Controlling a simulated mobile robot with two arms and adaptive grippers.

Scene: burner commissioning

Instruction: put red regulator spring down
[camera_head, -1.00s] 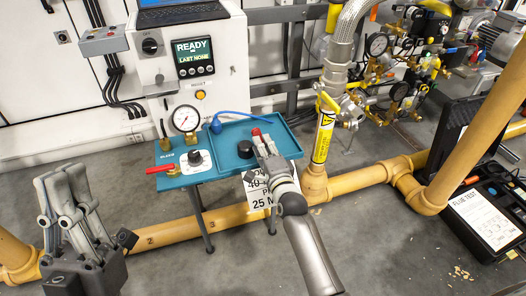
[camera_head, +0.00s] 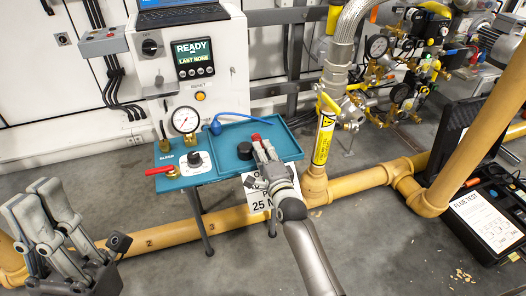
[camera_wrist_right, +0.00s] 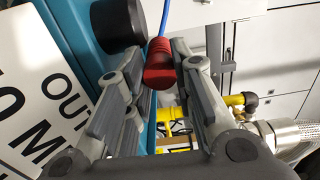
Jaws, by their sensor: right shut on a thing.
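The red regulator spring (camera_head: 256,137) is held at the tips of my right gripper (camera_head: 262,146), over the teal tray (camera_head: 283,136). In the right wrist view the red spring (camera_wrist_right: 160,66) sits between the two fingers (camera_wrist_right: 160,82), its ribbed side showing. The black round piece (camera_head: 245,150) stands in the tray, just left of the gripper. I cannot tell whether the spring touches the tray. My left gripper (camera_head: 36,200) is at the lower left, away from the tray; its finger gap is unclear from this angle.
Left of the tray are a gauge (camera_head: 185,120), a black dial (camera_head: 194,159) and a red lever (camera_head: 160,171). A blue hose (camera_head: 216,125) lies at the tray's back left. A yellow pipe (camera_head: 325,135) rises right of the tray. A placard (camera_head: 258,200) hangs in front.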

